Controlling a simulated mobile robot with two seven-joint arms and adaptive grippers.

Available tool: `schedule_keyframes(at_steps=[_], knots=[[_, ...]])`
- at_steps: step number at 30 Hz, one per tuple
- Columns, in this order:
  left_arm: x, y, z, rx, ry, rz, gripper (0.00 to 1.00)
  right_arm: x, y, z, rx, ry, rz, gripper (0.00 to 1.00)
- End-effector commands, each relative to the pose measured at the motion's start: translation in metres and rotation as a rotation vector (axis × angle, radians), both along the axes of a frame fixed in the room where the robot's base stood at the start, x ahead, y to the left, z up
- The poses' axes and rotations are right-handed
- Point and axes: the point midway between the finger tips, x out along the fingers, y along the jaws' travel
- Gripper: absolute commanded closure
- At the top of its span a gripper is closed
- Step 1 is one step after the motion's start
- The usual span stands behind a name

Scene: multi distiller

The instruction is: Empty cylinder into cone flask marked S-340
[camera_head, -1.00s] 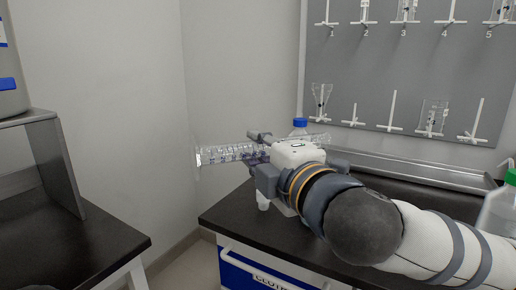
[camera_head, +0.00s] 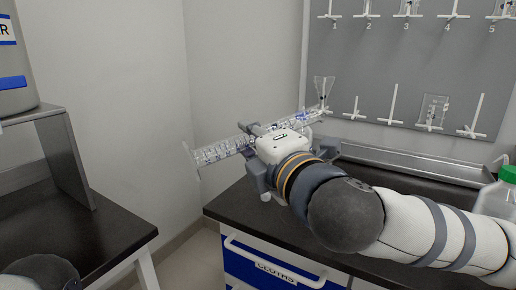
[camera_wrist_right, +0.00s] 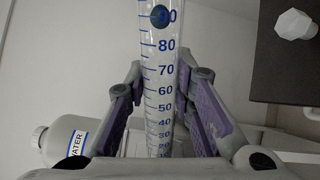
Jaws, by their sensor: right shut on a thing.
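My right gripper (camera_head: 257,152) is shut on a clear graduated cylinder with blue marks (camera_head: 218,151). The cylinder lies across the jaws, close to level and slanted in the head view, its left end lower in the picture over the gap between the benches. In the right wrist view the cylinder (camera_wrist_right: 160,75) runs between the purple-padded fingers (camera_wrist_right: 158,105), with the 90 mark near the top edge. I cannot tell whether liquid is inside. No cone flask marked S-340 can be made out. My left gripper is out of view.
The right bench (camera_head: 230,205) is under my right arm, with a green-capped bottle (camera_head: 497,195) at its right. A grey peg rack (camera_head: 410,70) holds glassware behind. A metal shelf (camera_head: 65,150) with a labelled container (camera_head: 14,65) stands on the left bench (camera_head: 115,228).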

Motion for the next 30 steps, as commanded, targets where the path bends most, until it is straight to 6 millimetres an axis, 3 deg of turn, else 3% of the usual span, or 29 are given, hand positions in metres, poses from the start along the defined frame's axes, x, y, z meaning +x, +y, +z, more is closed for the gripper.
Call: schedule_keyframes(at_steps=[1, 9, 13, 23, 30], knots=[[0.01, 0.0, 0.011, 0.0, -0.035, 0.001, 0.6, -0.005, 0.003, 0.024, 0.001, -0.019, 0.002, 1.0], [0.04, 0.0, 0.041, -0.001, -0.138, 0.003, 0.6, -0.011, 0.017, 0.074, 0.0, -0.02, 0.001, 1.0], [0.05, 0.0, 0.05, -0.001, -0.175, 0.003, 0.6, -0.012, 0.022, 0.09, 0.0, -0.015, 0.001, 1.0], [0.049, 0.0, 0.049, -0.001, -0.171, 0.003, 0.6, -0.009, 0.024, 0.084, -0.004, 0.001, 0.001, 1.0], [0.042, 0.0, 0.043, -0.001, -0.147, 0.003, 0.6, -0.005, 0.016, 0.043, -0.252, -0.093, 0.001, 1.0]])
